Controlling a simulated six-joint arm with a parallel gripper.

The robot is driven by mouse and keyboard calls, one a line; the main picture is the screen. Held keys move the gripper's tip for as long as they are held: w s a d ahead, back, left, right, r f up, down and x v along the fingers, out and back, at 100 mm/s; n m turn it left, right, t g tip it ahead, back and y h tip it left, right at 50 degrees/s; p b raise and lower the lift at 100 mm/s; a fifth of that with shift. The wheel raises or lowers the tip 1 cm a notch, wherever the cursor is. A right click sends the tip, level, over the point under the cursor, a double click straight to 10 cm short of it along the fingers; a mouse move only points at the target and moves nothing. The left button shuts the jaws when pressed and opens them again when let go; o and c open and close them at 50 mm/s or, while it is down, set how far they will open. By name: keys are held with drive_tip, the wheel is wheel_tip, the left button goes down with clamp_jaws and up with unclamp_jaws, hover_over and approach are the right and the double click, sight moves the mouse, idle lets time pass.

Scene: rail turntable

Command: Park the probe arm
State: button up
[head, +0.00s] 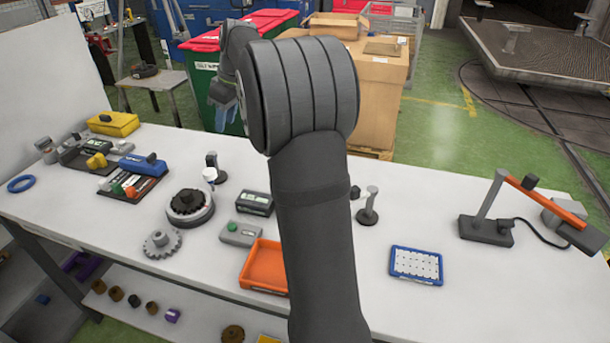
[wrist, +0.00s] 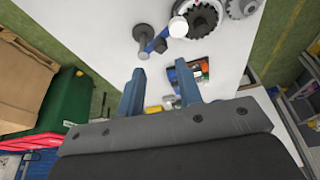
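What looks like the probe arm is an orange beam (head: 545,200) at the right end of the bench in the head view. It joins the top of a grey post on a dark base (head: 485,230) and slopes down to the right, with a black knob on top and a dark block at its far end. A grey block (head: 563,214) sits behind the beam, partly hidden by it. My gripper (head: 221,112) is far to the left, above the bench's back edge. Its blue fingers (wrist: 160,90) are apart with nothing gripped between them in the wrist view.
A dark turntable (head: 190,206), a toothed disc (head: 162,243), an orange tray (head: 262,268) and a blue-rimmed plate (head: 416,264) lie on the white bench. A short grey post (head: 368,207) stands between my arm and the probe arm. A black cable runs from the dark base.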

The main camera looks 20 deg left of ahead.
drive_tip(key=s+d+f+m+h, duration=0.2)
drive_tip(key=s+d+f, duration=0.1)
drive_tip(key=d, duration=0.8)
drive_tip(key=s+d+f+m+t+h, duration=0.1)
drive_tip(key=s+d+f+m+h, duration=0.1)
drive_tip(key=d, duration=0.9)
wheel_tip(320, 180, down, 3)
drive_tip(key=shift+s+d+f+h, duration=0.1)
drive_tip(key=shift+s+d+h, duration=0.3)
drive_tip(key=shift+s, duration=0.65)
drive_tip(key=shift+a, duration=0.1)
